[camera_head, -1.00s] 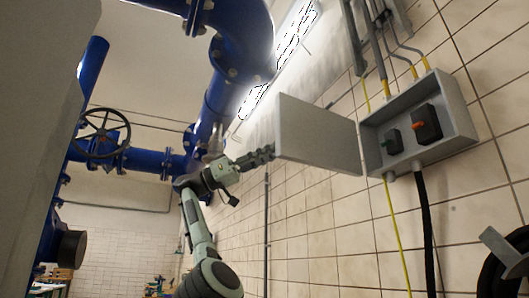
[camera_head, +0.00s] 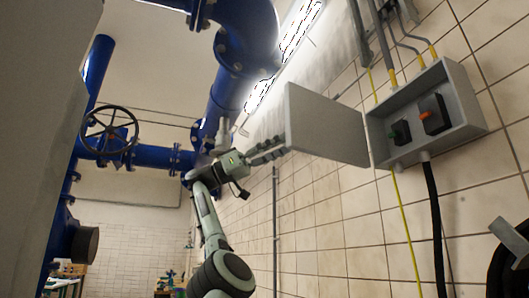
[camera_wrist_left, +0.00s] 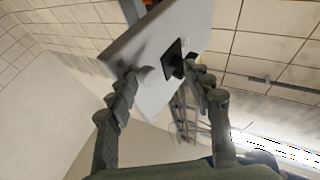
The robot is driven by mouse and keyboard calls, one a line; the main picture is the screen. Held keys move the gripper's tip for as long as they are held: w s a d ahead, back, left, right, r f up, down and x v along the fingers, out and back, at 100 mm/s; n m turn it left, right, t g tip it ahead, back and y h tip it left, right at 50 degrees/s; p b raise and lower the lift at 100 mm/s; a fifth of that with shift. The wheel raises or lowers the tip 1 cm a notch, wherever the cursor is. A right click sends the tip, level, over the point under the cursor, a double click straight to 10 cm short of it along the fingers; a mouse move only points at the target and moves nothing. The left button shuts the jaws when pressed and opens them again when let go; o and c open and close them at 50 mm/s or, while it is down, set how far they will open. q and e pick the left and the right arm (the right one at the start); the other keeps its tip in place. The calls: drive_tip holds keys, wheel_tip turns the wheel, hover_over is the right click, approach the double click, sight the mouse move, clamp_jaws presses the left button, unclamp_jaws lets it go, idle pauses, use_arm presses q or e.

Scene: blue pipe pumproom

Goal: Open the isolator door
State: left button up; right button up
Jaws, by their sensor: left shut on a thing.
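The isolator door (camera_head: 328,126) is a flat grey panel standing swung out to the left of its grey wall box (camera_head: 474,114). My left gripper (camera_head: 272,150) is at the door's left edge in the head view. In the left wrist view, the fingers of my left gripper (camera_wrist_left: 164,75) reach the grey door (camera_wrist_left: 135,58), with a black square fitting (camera_wrist_left: 173,60) on it between the fingertips. The exact contact is hard to see. My right gripper is not in view.
A tiled wall (camera_head: 330,225) runs behind the box. Cables and conduits enter the box from above and below. Large blue pipes (camera_head: 232,85) and a handwheel (camera_head: 110,132) are at left. A dark round object (camera_head: 505,268) is at lower right.

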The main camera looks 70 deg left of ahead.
use_arm(q)
drive_tip(key=v, duration=1.1)
drive_tip(key=shift+s+a+f, duration=0.15)
drive_tip(key=shift+s+a, duration=0.1)
drive_tip(key=shift+s, duration=0.05)
